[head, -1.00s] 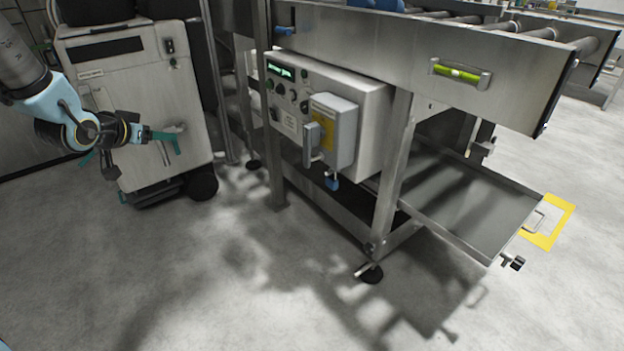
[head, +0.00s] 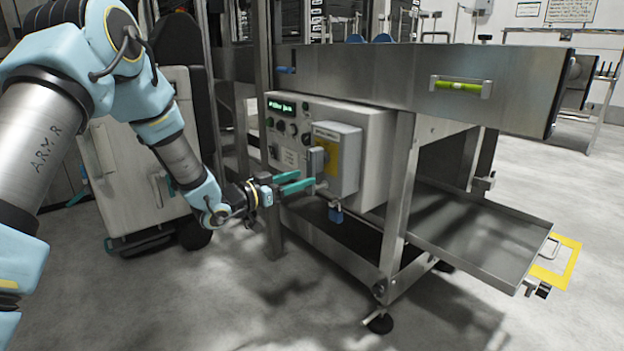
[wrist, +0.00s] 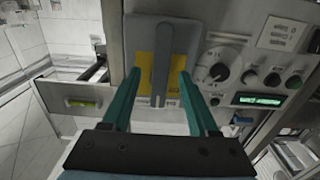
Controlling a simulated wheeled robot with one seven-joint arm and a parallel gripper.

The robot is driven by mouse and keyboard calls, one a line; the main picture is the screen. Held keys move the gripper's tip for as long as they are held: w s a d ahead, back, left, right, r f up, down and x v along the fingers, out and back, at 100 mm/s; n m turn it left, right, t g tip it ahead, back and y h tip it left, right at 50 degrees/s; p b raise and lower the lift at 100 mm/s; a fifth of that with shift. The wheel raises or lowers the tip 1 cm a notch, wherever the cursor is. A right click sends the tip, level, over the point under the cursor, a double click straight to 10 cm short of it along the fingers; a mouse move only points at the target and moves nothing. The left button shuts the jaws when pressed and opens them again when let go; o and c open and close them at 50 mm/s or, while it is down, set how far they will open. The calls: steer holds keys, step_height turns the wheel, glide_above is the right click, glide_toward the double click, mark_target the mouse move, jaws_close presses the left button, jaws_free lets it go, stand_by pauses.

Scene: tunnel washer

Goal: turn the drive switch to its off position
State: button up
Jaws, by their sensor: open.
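The drive switch shows as a grey box (head: 343,150) with a yellow plate and a grey handle (head: 317,161), on the front of the control cabinet. The handle stands roughly upright in the head view. In the wrist view the handle (wrist: 160,60) lies lengthwise between the two fingers, over the yellow plate (wrist: 147,72). My gripper (head: 306,182) is open, its green fingers at the handle's lower end. In the wrist view my gripper (wrist: 160,78) has one finger on each side of the handle, with gaps visible. I cannot tell how deep the fingertips reach.
A steel frame leg (head: 398,200) stands to the right, with a tray (head: 470,240) beyond. Open floor lies in front.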

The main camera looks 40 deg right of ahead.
mark_target(309, 175)
steer(key=shift+d, duration=2.2)
jaws_close()
